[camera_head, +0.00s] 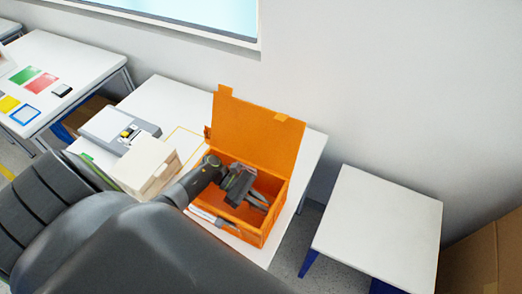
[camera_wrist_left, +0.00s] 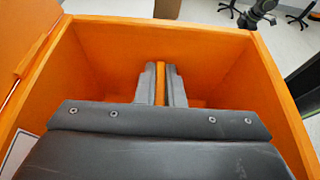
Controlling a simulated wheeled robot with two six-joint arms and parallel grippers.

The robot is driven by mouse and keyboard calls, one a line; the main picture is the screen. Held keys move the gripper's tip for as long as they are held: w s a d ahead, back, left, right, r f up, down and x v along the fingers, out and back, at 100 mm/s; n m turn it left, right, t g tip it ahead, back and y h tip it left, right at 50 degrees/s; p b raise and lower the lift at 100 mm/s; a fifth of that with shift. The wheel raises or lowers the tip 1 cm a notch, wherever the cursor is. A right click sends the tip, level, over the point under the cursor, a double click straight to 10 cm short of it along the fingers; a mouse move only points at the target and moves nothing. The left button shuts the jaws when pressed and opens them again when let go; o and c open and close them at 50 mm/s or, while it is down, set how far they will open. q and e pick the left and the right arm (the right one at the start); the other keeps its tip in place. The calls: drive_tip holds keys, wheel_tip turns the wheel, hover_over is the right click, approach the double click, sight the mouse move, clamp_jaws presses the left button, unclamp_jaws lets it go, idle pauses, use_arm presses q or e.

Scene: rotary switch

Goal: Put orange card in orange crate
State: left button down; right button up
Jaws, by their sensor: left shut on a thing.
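The orange crate (camera_head: 274,218) stands on a white table with its lid (camera_head: 255,133) raised at the back. It also fills most of the left wrist view (camera_wrist_left: 95,50). My left gripper (camera_head: 257,201) reaches down inside the crate, between its walls. In the left wrist view, its two grey fingers (camera_wrist_left: 161,84) are shut on a thin upright orange strip, which appears to be the orange card (camera_wrist_left: 160,82) seen edge-on. The crate's floor is mostly hidden by the gripper. My right gripper does not clearly show.
A cream box (camera_head: 147,165) and a grey device (camera_head: 118,128) stand left of the crate. A white side table (camera_head: 375,225) at the right is empty. Coloured cards lie on the far-left table (camera_head: 68,45). A brown carton (camera_head: 472,262) stands at the lower right.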

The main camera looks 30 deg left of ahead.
use_arm(q)
drive_tip(key=shift+f, duration=1)
drive_tip(key=shift+f+b, duration=0.2)
drive_tip(key=shift+b, duration=0.1)
drive_tip(key=c, duration=1.5)
unclamp_jaws()
drive_tip(key=shift+r, duration=0.1)
drive_tip(key=shift+c, duration=0.2)
drive_tip(key=shift+r, duration=0.1)
